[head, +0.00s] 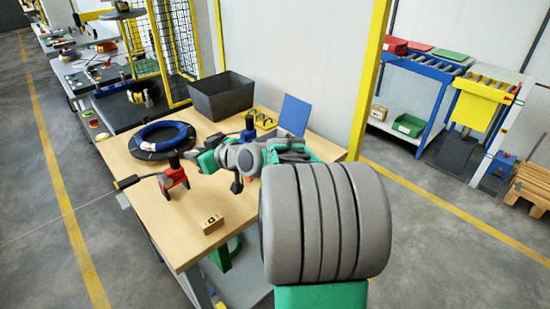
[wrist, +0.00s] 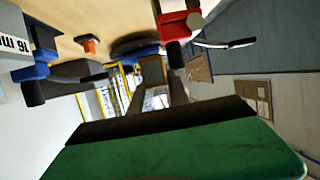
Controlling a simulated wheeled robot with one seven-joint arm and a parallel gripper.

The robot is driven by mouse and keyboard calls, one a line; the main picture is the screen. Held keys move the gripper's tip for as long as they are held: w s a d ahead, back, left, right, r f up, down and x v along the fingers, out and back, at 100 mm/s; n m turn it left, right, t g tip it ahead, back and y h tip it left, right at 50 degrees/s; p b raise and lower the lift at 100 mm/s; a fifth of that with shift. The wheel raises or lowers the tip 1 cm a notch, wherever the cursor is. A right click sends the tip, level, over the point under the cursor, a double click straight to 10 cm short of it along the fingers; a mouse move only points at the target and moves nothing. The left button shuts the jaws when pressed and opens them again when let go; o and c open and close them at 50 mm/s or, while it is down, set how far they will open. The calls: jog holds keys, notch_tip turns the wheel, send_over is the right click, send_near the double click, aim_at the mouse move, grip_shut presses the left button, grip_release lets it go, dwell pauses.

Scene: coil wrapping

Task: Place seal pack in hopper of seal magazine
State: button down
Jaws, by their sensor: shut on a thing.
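My gripper (wrist: 155,84) has its two dark fingers closed on a small brown block (wrist: 151,69), seen in the wrist view. It is likely the seal pack, but its face is too dim to be sure. In the head view my gripper (head: 238,184) is over the wooden table, largely hidden by my own arm. I cannot clearly single out the seal magazine or its hopper. A red hand tool (head: 172,178) stands left of the gripper and shows in the wrist view (wrist: 178,22). A blue tool (head: 248,130) stands behind; the wrist view shows its label (wrist: 17,45).
A small marked wooden box (head: 212,222) lies near the front of the table (head: 203,200). A black-and-blue coil (head: 162,139), a dark grey bin (head: 221,95) and a blue panel (head: 294,114) are farther back. A small orange piece (wrist: 88,46) is beside the blue tool.

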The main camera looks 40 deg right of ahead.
aim_at(266, 138)
jog(key=d+r+m+h+b, duration=0.2)
jog(key=d+r, duration=0.8)
jog(key=s+d+f, duration=0.1)
jog(key=d, duration=0.1)
jog(key=s+d+f, duration=0.1)
jog(key=d, duration=0.2)
jog(key=s+d+f+p, duration=0.1)
jog(key=d, duration=0.1)
jog(key=shift+s+d+f, duration=0.25)
jog(key=shift+d, duration=0.1)
jog(key=d+f, duration=0.1)
jog(key=f, duration=0.1)
jog(key=s+d+f, duration=0.1)
jog(key=d+f, duration=0.1)
jog(key=s+d+f, duration=0.1)
jog(key=f, duration=0.1)
jog(key=shift+d, duration=0.35)
notch_tip(266, 138, down, 3)
jog(key=shift+s+d+f, duration=0.1)
jog(key=shift+d, duration=0.05)
jog(key=shift+f, duration=0.3)
jog(key=c, duration=1.3)
grip_release()
jog(key=shift+o, duration=0.2)
jog(key=shift+r, duration=0.1)
